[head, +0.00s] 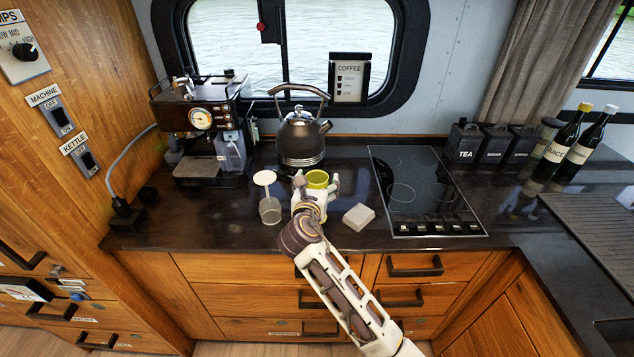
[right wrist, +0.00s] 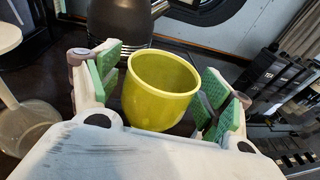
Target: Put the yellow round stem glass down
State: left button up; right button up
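The yellow round stem glass (head: 318,180) stands upright on the dark counter (head: 235,232), in front of the kettle. In the right wrist view its yellow bowl (right wrist: 160,95) fills the space between the fingers; its stem and foot are hidden. My right gripper (head: 316,188) is around the glass, one finger on each side. In the right wrist view the green pads of the gripper (right wrist: 162,88) are spread, with a narrow gap showing beside the bowl, so it looks open. I cannot tell whether the glass's foot touches the counter. My left gripper is not in view.
A clear glass with a white disc-topped plunger (head: 268,197) stands just left of the gripper. A small pale block (head: 358,216) lies to the right. Behind are the kettle (head: 301,138) and coffee machine (head: 203,125). The hob (head: 423,190) is on the right.

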jog(key=shift+s+r, duration=0.1)
dwell(0.4)
jog(key=v, duration=1.1)
jog(key=shift+s+b, duration=0.3)
jog(key=shift+s, duration=0.1)
dwell(0.7)
